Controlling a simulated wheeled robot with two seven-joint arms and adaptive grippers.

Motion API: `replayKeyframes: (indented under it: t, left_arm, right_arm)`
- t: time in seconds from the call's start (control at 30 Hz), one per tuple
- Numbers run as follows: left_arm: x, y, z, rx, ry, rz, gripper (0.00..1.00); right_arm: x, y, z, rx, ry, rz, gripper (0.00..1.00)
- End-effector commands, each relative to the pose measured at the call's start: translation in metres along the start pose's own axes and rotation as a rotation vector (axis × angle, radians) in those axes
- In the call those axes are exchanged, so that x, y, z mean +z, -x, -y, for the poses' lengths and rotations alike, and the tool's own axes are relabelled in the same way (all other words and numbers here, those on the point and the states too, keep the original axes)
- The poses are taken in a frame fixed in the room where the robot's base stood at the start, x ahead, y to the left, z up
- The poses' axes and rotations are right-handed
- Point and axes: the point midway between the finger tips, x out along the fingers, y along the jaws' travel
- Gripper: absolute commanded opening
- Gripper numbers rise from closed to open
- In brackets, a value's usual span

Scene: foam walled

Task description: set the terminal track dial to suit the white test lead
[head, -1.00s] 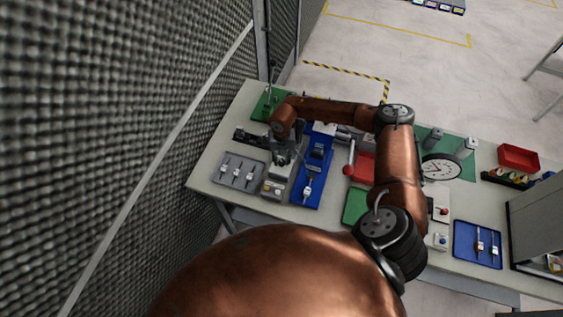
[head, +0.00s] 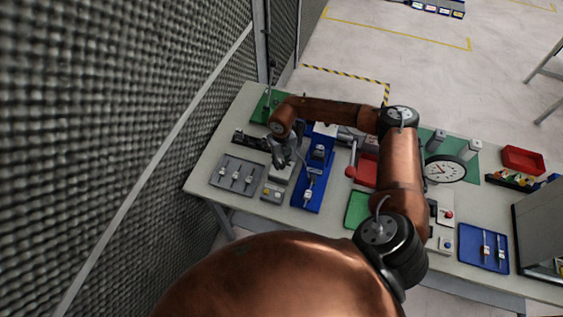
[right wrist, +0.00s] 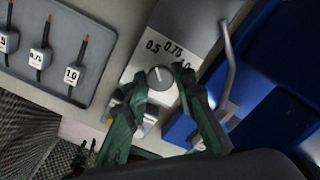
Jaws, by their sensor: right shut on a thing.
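The track dial (right wrist: 161,83) is a round grey knob with a light pointer mark, on a pale plate printed 0.5, 0.75 and 1.0. In the right wrist view its mark points up, roughly toward the 0.5. My right gripper (right wrist: 160,80) is shut on the dial, one green finger on each side. In the head view this gripper (head: 284,160) is over the grey terminal unit (head: 273,191), and the dial is hidden there. I cannot tell which lead is the white test lead; one lead (head: 309,190) lies on the blue board (head: 308,204). My left gripper is out of view.
A grey tray (right wrist: 52,75) with several labelled leads is left of the unit. A bent metal bar (right wrist: 229,70) rises close by the right finger. A red-knobbed lever (head: 350,172) stands right of the blue board.

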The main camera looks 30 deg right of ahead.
Motion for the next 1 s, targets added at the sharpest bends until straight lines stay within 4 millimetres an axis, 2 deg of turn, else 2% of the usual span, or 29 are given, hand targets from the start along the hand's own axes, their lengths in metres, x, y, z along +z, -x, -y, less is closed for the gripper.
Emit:
replayKeyframes:
  t: [0.17,0.2,0.43,0.77,0.87,1.0]
  left_arm:
    - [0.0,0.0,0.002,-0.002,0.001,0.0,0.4]
    - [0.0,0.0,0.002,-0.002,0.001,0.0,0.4]
    - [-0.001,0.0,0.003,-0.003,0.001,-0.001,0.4]
    - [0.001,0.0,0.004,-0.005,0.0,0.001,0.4]
    - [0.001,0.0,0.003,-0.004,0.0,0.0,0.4]
    - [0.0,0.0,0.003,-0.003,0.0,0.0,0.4]
  right_arm:
    - [-0.003,-0.002,0.001,-0.003,0.001,-0.008,0.0]
    - [-0.003,-0.002,0.001,-0.003,0.001,-0.008,0.26]
    - [-0.002,-0.002,0.0,-0.001,-0.001,-0.005,0.41]
    - [-0.001,0.003,0.0,0.0,-0.001,-0.003,0.41]
    - [0.0,0.013,0.0,0.0,-0.002,-0.001,0.41]
    - [0.0,0.04,0.0,0.0,-0.001,0.0,0.41]
